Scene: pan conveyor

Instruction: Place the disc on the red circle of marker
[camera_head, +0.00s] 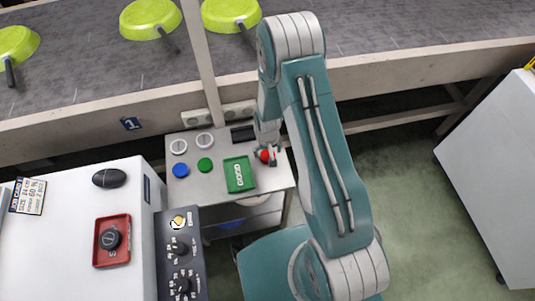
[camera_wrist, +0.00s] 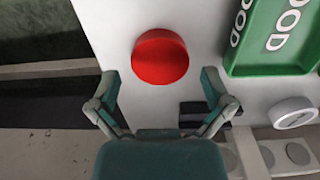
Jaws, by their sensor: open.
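A red round piece (camera_wrist: 160,57) with a visible side wall stands on the light grey table (camera_head: 232,203). It also shows in the head view (camera_head: 264,156), beside the gripper. My gripper (camera_wrist: 160,78) is open and empty, its fingers spread to either side of the near edge of the red piece, with no clear contact. In the head view my gripper (camera_head: 268,150) is over the table's right side, partly hidden by my arm. A blue disc (camera_head: 180,170), a green disc (camera_head: 205,165) and two pale round pieces (camera_head: 179,146) (camera_head: 204,140) lie to the left. I cannot tell which is the marker.
A green tray lettered GOOD (camera_head: 239,174) lies just left of the red piece. A black block (camera_head: 242,133) is near the table's back edge. The conveyor (camera_head: 95,70) behind carries several green pans (camera_head: 150,17). A control panel (camera_head: 181,254) stands at front left.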

